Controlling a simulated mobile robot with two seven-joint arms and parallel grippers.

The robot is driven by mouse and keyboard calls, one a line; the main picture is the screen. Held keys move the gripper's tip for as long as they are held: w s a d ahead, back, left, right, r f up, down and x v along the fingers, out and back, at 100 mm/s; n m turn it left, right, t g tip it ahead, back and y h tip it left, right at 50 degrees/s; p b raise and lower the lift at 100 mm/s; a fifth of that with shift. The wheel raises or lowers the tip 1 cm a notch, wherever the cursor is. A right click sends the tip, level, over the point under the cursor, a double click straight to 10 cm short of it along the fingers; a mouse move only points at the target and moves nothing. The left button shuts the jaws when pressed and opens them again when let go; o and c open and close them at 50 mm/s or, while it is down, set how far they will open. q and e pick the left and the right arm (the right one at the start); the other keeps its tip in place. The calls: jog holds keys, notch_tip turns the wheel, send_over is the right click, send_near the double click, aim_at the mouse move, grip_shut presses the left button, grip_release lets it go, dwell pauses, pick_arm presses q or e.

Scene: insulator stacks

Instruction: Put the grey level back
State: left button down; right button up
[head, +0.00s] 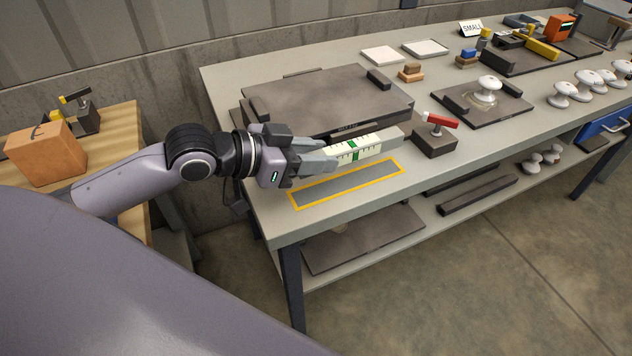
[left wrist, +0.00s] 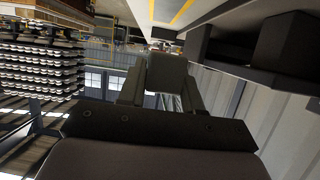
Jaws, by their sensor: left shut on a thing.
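The grey level (head: 364,149), a long bar with a white scale face and green marks, is held by my left gripper (head: 326,157). The gripper is shut on its near-left end, and the bar points to the right. The level appears just above the bench, behind a yellow-outlined grey rectangle (head: 348,183) marked on the bench top. The rectangle is empty. In the left wrist view the grey end of the level (left wrist: 166,73) shows between the fingers. My right gripper is not in view.
A dark flat plate fixture (head: 330,98) lies behind the level. A dark block with a red-handled lever (head: 435,138) stands close to the level's right end. White insulators (head: 562,94) and a second dark plate (head: 455,101) are farther right. The bench's front edge (head: 340,218) is close to the rectangle.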

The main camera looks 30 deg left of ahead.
aim_at(316, 193)
pick_arm(q)
notch_tip(316, 193, down, 6)
jog(key=shift+r+b, duration=0.2)
jog(key=shift+b, duration=0.15)
jog(key=shift+f, duration=0.1)
jog(key=c, duration=0.8)
grip_release()
jog(key=shift+f, duration=0.1)
